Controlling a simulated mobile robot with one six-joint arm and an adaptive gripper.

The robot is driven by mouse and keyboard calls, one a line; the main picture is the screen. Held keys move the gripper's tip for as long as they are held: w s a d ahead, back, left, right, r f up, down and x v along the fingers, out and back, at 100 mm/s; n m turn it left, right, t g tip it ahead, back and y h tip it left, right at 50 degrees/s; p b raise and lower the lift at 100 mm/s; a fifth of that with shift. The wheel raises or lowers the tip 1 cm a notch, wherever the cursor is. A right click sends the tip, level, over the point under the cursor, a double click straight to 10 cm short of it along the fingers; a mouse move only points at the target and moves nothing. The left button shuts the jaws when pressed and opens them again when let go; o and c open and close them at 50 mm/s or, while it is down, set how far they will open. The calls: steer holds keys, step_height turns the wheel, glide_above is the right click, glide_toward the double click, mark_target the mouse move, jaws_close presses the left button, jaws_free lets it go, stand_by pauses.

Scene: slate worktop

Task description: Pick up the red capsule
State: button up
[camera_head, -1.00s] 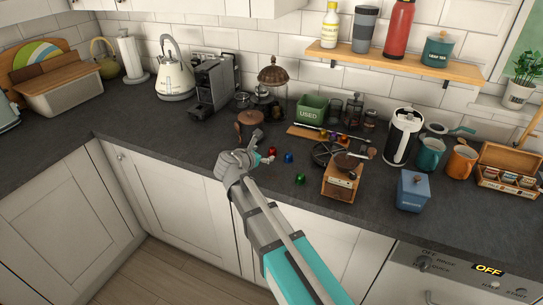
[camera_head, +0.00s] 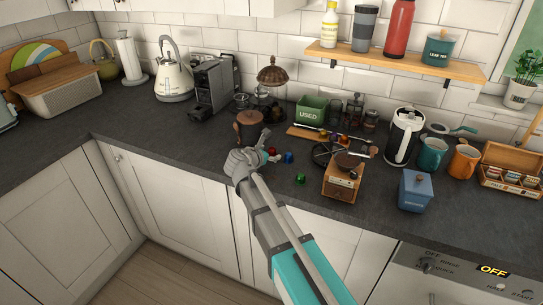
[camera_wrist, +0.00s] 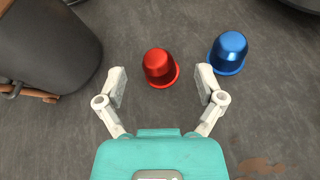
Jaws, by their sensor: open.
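The red capsule (camera_wrist: 159,67) sits on the slate worktop in the wrist view, just beyond and between the tips of my gripper (camera_wrist: 160,85). It also shows as a small red spot in the head view (camera_head: 272,151), close to my gripper (camera_head: 268,155). My gripper is open with nothing between its fingers. The capsule appears apart from both fingers. A blue capsule (camera_wrist: 229,53) stands to the right of the red one, close to the right fingertip.
A green capsule (camera_head: 300,179) and a wooden grinder (camera_head: 342,182) lie to the right. The worktop at front left is clear.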

steer(key=shift+x, duration=0.85)
steer(key=c, duration=0.8)
